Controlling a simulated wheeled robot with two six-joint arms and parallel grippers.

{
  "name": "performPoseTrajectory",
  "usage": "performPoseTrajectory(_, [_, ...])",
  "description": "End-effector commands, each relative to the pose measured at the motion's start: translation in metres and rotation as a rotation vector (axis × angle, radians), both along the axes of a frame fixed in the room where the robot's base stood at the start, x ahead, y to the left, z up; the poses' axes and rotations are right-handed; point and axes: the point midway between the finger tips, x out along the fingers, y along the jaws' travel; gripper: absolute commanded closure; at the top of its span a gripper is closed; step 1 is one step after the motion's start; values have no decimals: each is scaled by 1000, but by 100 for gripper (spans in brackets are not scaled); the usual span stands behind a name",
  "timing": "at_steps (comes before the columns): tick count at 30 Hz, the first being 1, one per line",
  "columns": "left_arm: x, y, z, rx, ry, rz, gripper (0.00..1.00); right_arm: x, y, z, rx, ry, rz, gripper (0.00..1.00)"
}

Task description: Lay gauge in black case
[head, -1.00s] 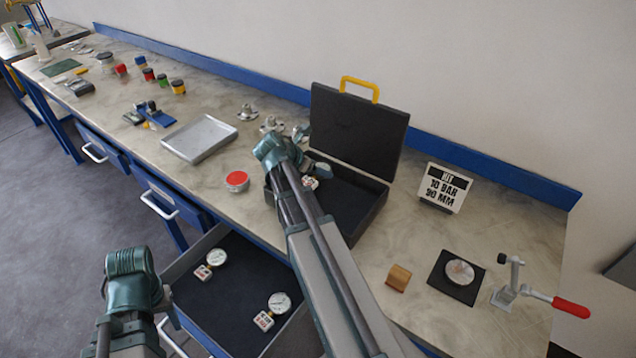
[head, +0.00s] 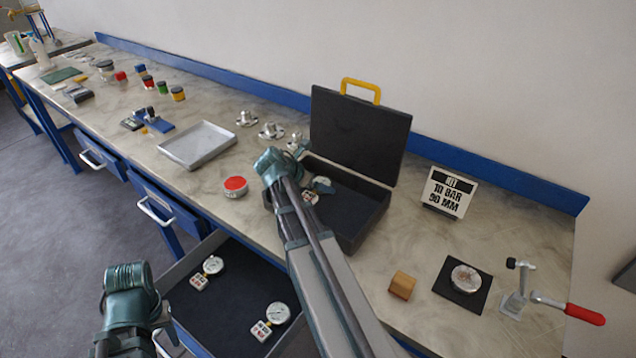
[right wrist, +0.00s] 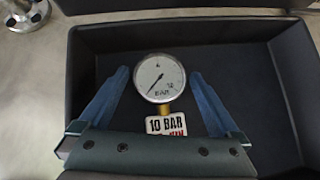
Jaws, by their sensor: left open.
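The black case (head: 357,122) stands open on the bench, its lid with a yellow handle raised at the back. A round white-dial gauge (right wrist: 160,78) with a "10 BAR" tag (right wrist: 166,125) lies in the case. My right gripper (right wrist: 159,75) is over the case with its blue fingers apart, one on each side of the gauge, with small gaps to the dial. In the head view my right wrist partly hides this gauge (head: 310,198). My left gripper (head: 160,312) is at the lower left by the open drawer; its fingertips are mostly hidden.
The open drawer (head: 215,318) holds two tagged gauges (head: 213,265) (head: 278,313). A "KIT 10 BAR 90 MM" sign (head: 447,191), wooden block (head: 402,285), disc on a black pad (head: 465,279) and red-handled clamp (head: 520,298) stand right. A red-topped tin (head: 235,187) and metal tray (head: 197,146) are left.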

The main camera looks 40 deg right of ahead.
Motion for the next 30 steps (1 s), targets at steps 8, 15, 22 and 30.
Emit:
performPoseTrajectory(8, [0,0,2,0,0,0,51,0,0,2,0,0,0,0])
performPoseTrajectory(15, [0,0,30,0,0,0,51,-2,20,30,0,1,4,0])
performPoseTrajectory(22, [0,0,62,0,0,0,51,-5,53,62,0,1,2,0])
performPoseTrajectory(30, [0,0,85,0,0,0,51,-7,78,84,0,1,1,0])
